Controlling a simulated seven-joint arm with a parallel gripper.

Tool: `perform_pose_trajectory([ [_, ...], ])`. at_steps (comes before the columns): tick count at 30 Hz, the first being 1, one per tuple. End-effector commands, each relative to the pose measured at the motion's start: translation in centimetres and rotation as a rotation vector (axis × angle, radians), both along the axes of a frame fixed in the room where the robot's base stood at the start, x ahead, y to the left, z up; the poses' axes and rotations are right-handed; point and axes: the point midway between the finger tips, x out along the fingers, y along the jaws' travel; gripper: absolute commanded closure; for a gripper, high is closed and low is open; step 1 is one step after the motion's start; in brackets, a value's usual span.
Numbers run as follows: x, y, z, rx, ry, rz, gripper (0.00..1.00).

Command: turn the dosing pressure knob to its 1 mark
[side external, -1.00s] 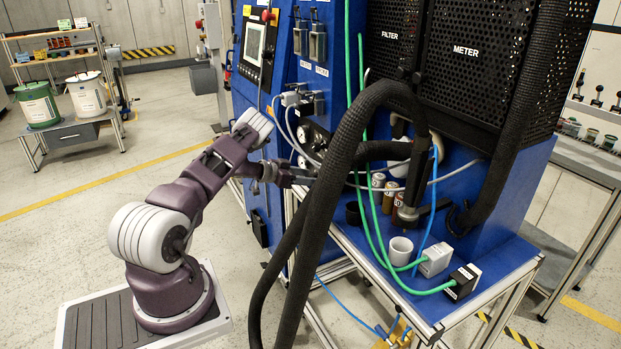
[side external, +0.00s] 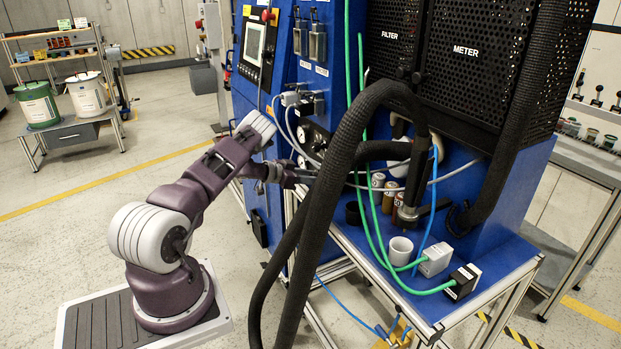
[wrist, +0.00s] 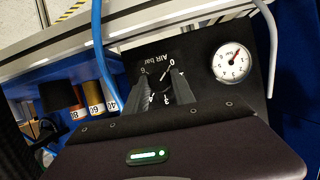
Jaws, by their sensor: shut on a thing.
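In the wrist view my gripper (wrist: 160,92) has its two dark fingers on either side of a dark round knob (wrist: 163,84) on a black panel, and is shut on it. The panel reads "AIR bar" upside down, with a 0 near the right fingertip and other numbers partly covered by the fingers. A short white line shows between the fingertips; I cannot tell exactly which mark it points at. In the side view my gripper (side external: 302,177) reaches the blue machine's front, and the knob is hidden there.
A round white gauge (wrist: 232,60) with a needle sits right of the knob. A blue hose (wrist: 102,55) runs close to the left finger. Small labelled bottles (wrist: 94,100) stand at left. In the side view thick black hoses (side external: 335,170) hang beside my gripper.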

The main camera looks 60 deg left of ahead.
Motion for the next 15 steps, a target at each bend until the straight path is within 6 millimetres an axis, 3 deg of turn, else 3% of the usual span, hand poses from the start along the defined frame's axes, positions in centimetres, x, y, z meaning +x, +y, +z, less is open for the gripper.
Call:
perform_pose_trajectory([
  [15,-0.02,-0.26,-0.05,0.391,0.0,0.001,1.0],
])
